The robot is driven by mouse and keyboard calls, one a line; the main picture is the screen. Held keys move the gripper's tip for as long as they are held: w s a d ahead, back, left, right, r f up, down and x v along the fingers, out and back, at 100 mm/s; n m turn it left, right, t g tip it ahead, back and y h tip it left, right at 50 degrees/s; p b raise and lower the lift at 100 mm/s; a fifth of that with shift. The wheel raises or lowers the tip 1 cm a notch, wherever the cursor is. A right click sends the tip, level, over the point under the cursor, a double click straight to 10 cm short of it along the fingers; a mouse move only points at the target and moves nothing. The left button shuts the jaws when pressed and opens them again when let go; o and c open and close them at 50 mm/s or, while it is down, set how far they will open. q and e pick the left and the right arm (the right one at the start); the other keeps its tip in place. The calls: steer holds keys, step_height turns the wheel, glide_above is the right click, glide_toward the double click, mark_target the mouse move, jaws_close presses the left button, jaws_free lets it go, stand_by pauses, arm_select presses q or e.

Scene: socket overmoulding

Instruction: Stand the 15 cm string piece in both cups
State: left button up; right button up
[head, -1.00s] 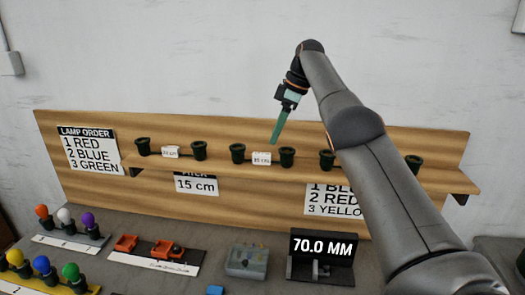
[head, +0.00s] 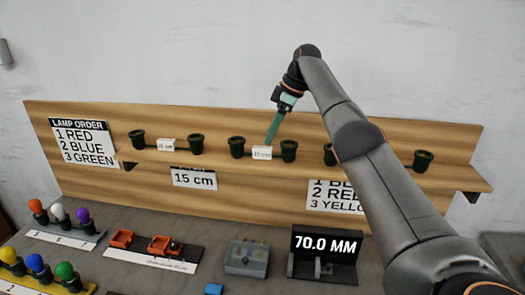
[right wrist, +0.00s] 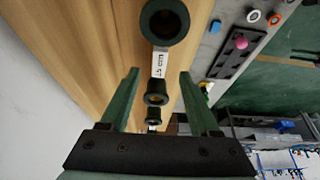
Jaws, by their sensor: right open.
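The 15 cm string piece lies along the wooden shelf, with its white label (head: 262,153) between two dark green cup-shaped holders, the left one (head: 237,147) and the right one (head: 288,150). I cannot tell holders from cups beneath them. My right gripper (head: 269,143) is open, its green fingers pointing down just above the label. In the right wrist view the open right gripper (right wrist: 159,72) has nothing between its fingers, and the label (right wrist: 158,63) and a holder (right wrist: 155,92) show beyond the gap. My left gripper is not in view.
Other dark holders stand on the shelf (head: 350,171) to the left (head: 138,139) and right (head: 423,161). Below are a 70.0 MM display (head: 325,244), a grey box (head: 246,258), orange parts (head: 159,245) and coloured lamps (head: 38,263). A backboard (head: 200,125) rises behind the shelf.

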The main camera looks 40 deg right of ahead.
mark_target(264, 148)
steer(key=x, duration=0.6)
steer(key=shift+w+f, duration=0.1)
steer(key=shift+f, duration=0.15)
jaws_close()
stand_by(0.3)
